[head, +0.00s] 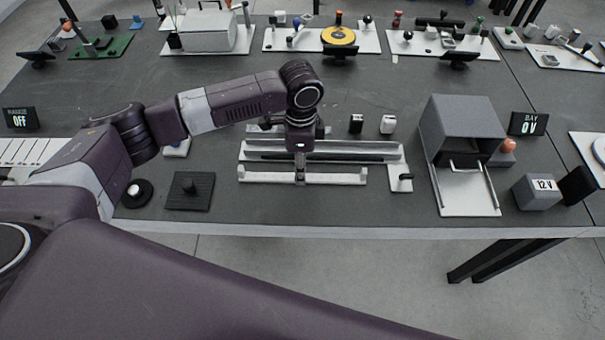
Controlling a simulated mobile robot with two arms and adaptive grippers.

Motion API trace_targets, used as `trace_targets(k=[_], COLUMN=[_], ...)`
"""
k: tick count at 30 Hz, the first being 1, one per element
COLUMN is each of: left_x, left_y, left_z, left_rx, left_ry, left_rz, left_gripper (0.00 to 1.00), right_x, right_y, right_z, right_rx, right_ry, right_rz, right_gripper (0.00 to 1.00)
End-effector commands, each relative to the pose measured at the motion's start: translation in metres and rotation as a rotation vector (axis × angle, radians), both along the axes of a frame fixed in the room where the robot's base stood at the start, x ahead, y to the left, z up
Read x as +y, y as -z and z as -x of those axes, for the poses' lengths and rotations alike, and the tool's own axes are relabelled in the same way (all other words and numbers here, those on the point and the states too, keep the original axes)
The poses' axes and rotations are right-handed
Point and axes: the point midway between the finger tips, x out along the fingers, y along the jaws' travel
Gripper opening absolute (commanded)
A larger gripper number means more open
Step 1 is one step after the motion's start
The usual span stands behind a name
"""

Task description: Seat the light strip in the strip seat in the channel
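A long pale bar (335,179), which looks like the light strip, lies level along the front of a pale fixture, with a raised block at each end. Behind it a long dark groove (365,157), which looks like the channel, runs left to right in the fixture (390,150). The strip seat cannot be told apart at this size. My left gripper (300,178) points straight down in front of the groove, its narrow fingertips at the middle of the pale bar. Whether the fingers grip it is too small to tell. My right gripper is not in view.
A small plate with a black lever (404,180) adjoins the fixture's right end. A grey open-front box (462,125) with a pale tray stands further right, beside a 12 V block (537,192). A black ridged pad (188,191) lies to the left. Bare table lies in front.

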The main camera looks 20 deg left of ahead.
Motion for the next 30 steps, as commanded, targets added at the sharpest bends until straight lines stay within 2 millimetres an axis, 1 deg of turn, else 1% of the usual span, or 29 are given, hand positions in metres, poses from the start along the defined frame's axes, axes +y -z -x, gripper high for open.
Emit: trace_targets(k=[1, 3, 5, 6, 9, 11, 13, 15, 26, 30], left_x=[-0.001, -0.002, -0.002, -0.002, -0.002, -0.002, -0.002, -0.002, -0.002, -0.002], left_y=[0.007, 0.018, 0.026, 0.030, 0.035, 0.035, 0.035, 0.035, 0.035, 0.034], left_z=[0.000, -0.001, -0.001, -0.001, -0.001, -0.001, -0.001, -0.001, -0.001, -0.001], left_rx=[0.003, 0.002, 0.002, 0.001, 0.000, -0.001, -0.001, -0.001, -0.001, -0.002], left_ry=[0.000, 0.001, 0.000, 0.001, 0.001, 0.001, 0.001, 0.001, 0.001, 0.001], left_rz=[-0.001, -0.001, -0.001, -0.001, 0.000, 0.000, 0.000, 0.000, 0.000, 0.000], left_gripper=[0.41, 0.41, 0.41, 0.41, 0.41, 0.41, 0.41, 0.41, 0.01, 0.00], right_x=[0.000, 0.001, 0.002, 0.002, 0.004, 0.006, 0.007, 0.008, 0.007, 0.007], right_y=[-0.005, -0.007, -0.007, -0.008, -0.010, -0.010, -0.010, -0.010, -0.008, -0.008], right_z=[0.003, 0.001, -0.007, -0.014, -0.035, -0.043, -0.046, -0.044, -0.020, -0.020], right_rx=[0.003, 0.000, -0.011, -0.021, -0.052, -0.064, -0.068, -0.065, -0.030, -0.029], right_ry=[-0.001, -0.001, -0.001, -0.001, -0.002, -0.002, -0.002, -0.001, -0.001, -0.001], right_rz=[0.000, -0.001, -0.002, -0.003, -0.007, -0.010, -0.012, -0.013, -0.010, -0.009], right_gripper=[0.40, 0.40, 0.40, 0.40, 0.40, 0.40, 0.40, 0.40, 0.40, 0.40])
